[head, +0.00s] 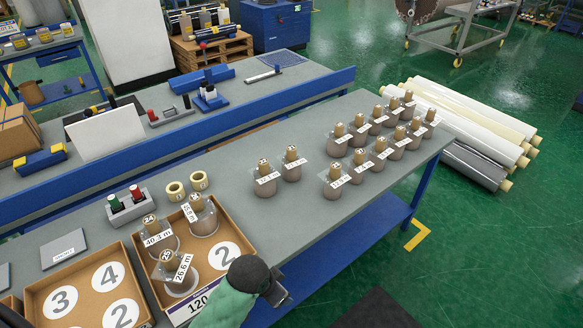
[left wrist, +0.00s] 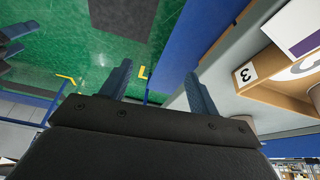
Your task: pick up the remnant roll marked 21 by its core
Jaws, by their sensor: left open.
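Wrapped remnant rolls with tan cores stand upright on the grey table. Several form a cluster at its right (head: 359,166), and two stand nearer the middle, one of them here (head: 292,166). Three more, one of them here (head: 203,218), stand in a cardboard tray (head: 247,258) at the front. Most core numbers are too small to read, so I cannot tell which roll is 21. My left gripper (head: 279,294) is at the table's front edge, right of that tray and apart from the rolls. In the left wrist view its fingers (left wrist: 158,85) are apart with nothing between them.
A second tray (head: 137,268) with numbered circles lies left of the first. Two tan rings (head: 175,191) and a grey holder (head: 127,209) stand behind. A blue rail (head: 230,118) runs behind the table.

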